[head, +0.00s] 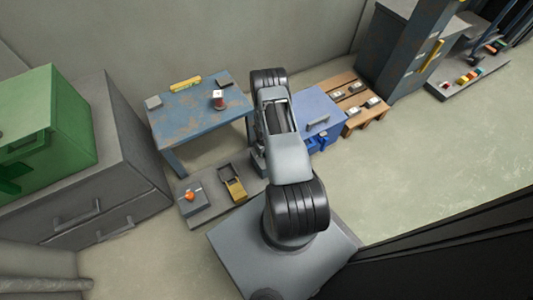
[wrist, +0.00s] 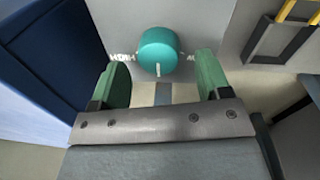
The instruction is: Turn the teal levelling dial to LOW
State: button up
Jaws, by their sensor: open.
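The teal levelling dial (wrist: 158,46) is a round knob on a grey panel at the top middle of the wrist view. A small white mark on its rim points to the bottom of the picture, between the two labels. The labels appear upside down: the left one looks like HIGH, the right one is small and probably LOW. My gripper (wrist: 163,74) is open and empty, its green fingers below and to either side of the dial, with no clear contact. In the head view, my arm hides the dial and most of the gripper.
In the wrist view, a dark blue block (wrist: 55,45) stands left of the dial and a dark holder with yellow handles (wrist: 282,36) is at upper right. In the head view, a blue worn table (head: 200,112), a blue box (head: 312,112) and a low tray (head: 222,207) surround my arm.

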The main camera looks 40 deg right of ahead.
jog(key=shift+f, duration=0.95)
jog(key=c, duration=0.9)
